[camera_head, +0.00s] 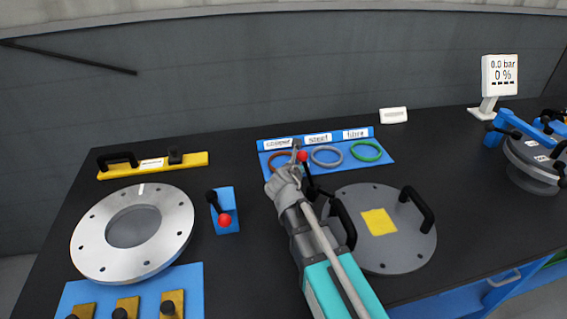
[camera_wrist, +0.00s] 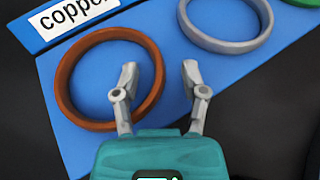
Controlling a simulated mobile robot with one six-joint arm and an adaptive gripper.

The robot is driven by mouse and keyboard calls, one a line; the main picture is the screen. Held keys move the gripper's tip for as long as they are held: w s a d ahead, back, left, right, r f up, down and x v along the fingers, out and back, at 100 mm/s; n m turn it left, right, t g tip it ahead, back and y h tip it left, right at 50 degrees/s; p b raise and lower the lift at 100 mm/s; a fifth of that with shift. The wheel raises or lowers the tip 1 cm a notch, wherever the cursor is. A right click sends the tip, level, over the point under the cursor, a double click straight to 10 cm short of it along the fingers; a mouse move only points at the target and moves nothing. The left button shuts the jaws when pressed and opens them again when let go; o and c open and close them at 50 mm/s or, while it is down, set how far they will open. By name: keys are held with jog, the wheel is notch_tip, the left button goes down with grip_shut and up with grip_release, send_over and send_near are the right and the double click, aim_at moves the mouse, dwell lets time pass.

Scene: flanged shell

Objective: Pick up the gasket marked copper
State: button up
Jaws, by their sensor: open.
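The copper gasket is a brown ring (camera_wrist: 66,80) lying flat on a blue board (camera_wrist: 150,28), beside a label reading "copper" (camera_wrist: 70,18). In the head view the copper gasket (camera_head: 272,161) is partly hidden by my gripper (camera_head: 297,155). My gripper also shows in the wrist view (camera_wrist: 160,78), open and empty. Its left finger overlaps the right side of the brown ring in the picture, and its right finger is right of the ring. I cannot tell the height of the fingers above the board.
A grey ring (camera_head: 326,163) and a green ring (camera_head: 366,158) lie right of the copper one. A grey round lid with black handles (camera_head: 400,250) lies to the right, and a silver flange (camera_head: 170,240) to the left.

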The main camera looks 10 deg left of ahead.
grip_shut()
jog(key=shift+r+p, duration=0.35)
dwell(0.7)
